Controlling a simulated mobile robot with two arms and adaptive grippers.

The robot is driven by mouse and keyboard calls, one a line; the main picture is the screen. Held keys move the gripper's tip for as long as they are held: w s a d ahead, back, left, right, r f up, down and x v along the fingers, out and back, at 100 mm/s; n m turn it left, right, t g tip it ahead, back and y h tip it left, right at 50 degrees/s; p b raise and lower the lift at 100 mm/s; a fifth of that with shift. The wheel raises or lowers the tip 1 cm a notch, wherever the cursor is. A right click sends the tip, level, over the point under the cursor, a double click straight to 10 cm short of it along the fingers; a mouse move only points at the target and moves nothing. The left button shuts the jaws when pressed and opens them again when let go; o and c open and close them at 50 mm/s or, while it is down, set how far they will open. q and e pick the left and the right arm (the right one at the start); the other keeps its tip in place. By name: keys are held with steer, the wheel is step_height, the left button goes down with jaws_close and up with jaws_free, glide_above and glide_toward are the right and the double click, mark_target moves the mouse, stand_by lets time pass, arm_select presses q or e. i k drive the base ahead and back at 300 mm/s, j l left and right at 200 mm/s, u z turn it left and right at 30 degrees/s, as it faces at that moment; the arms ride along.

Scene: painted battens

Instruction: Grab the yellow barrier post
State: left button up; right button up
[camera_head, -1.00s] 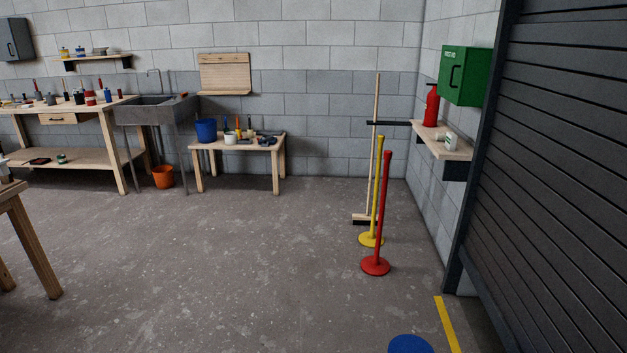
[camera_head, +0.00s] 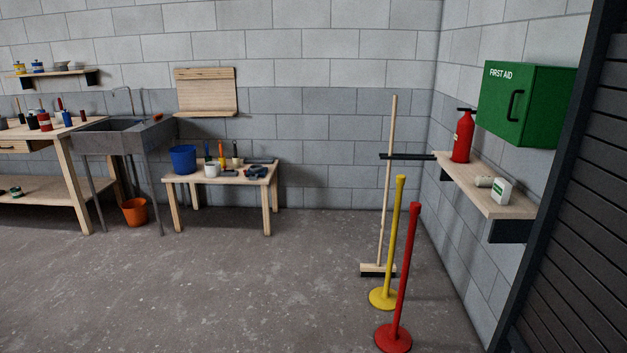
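The yellow barrier post (camera_head: 393,240) stands upright on its round yellow base on the floor, right of centre in the head view. Neither of my grippers shows in the head view.
A broom (camera_head: 387,190) leans upright in a black wall holder behind the yellow post. A wall shelf (camera_head: 495,196) juts out to the right, below a green first aid box (camera_head: 520,105). A low wooden table (camera_head: 225,174) stands at the back wall. The floor left of the posts is clear.

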mark_target(384, 298)
steer(key=i, duration=1.95)
steer(key=i+j+z, duration=0.2)
steer(key=i, duration=0.4)
steer(key=i+z, duration=0.2)
steer(key=i, duration=0.35)
